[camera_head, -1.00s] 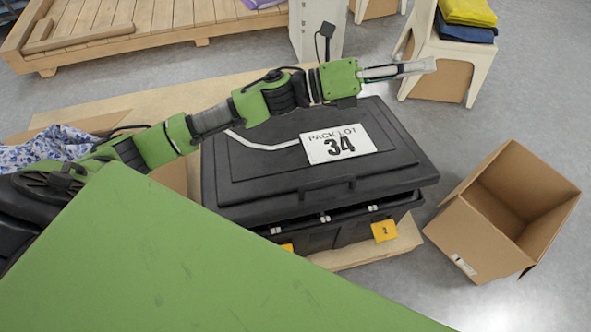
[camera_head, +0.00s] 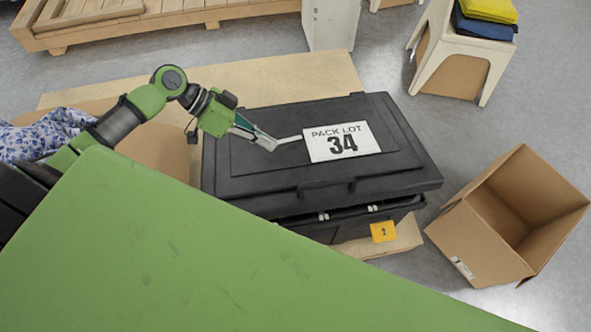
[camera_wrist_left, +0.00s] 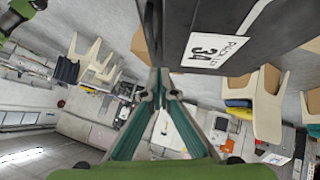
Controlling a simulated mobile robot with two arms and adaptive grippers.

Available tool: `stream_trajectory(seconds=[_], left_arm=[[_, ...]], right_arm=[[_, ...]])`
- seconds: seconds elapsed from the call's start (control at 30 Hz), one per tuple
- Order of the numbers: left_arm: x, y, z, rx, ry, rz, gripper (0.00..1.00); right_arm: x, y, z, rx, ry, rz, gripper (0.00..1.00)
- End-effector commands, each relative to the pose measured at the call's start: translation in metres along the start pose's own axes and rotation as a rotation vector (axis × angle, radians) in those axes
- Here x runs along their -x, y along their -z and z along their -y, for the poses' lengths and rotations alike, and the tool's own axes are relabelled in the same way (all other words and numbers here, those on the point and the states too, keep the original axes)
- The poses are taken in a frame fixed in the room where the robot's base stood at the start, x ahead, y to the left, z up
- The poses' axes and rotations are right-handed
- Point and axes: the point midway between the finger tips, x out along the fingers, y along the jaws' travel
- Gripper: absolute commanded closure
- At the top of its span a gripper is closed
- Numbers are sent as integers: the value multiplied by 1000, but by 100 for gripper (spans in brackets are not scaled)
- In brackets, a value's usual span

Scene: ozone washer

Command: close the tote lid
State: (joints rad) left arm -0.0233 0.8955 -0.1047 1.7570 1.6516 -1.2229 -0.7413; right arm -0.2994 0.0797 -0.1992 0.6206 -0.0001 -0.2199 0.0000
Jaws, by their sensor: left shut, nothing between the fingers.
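The black tote (camera_head: 350,228) stands in the middle of the head view. Its black lid (camera_head: 255,172) lies over it, with a white "PACK LOT 34" label (camera_head: 342,141). A dark gap with light fittings shows along the front between lid and tote body, so the lid does not look flush there. My left gripper (camera_head: 272,144) is shut and empty over the lid, left of the label; I cannot tell if it touches. In the left wrist view the shut fingers (camera_wrist_left: 157,78) are below the lid's dark surface (camera_wrist_left: 200,20). My right gripper is not in view.
An open cardboard box (camera_head: 470,240) stands right of the tote. Another box with patterned cloth (camera_head: 45,135) is at left. A white stool (camera_head: 465,60) with folded cloths is at upper right, and a wooden pallet (camera_head: 150,22) at upper left. Grey floor between is clear.

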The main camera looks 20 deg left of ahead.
Motion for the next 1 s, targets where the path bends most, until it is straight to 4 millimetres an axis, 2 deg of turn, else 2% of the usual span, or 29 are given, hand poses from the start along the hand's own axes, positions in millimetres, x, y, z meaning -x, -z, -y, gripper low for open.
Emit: stream_trajectory(seconds=[0.1, 0.23, 0.57, 0.7, 0.8, 1.0], left_arm=[[3, -2, -13, 29, -53, -2, 100], [-8, -1, -16, 33, -62, -5, 100], [-75, 1, -20, 32, -60, -7, 100], [-101, -4, -21, 33, -59, -3, 100], [-111, -16, -22, 33, -58, -2, 100], [-122, -28, -22, 31, -55, -2, 100]], right_arm=[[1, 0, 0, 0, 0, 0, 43], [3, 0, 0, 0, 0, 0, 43], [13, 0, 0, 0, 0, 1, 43], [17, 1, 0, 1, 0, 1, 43], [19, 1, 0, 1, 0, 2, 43], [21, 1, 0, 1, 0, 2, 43]])
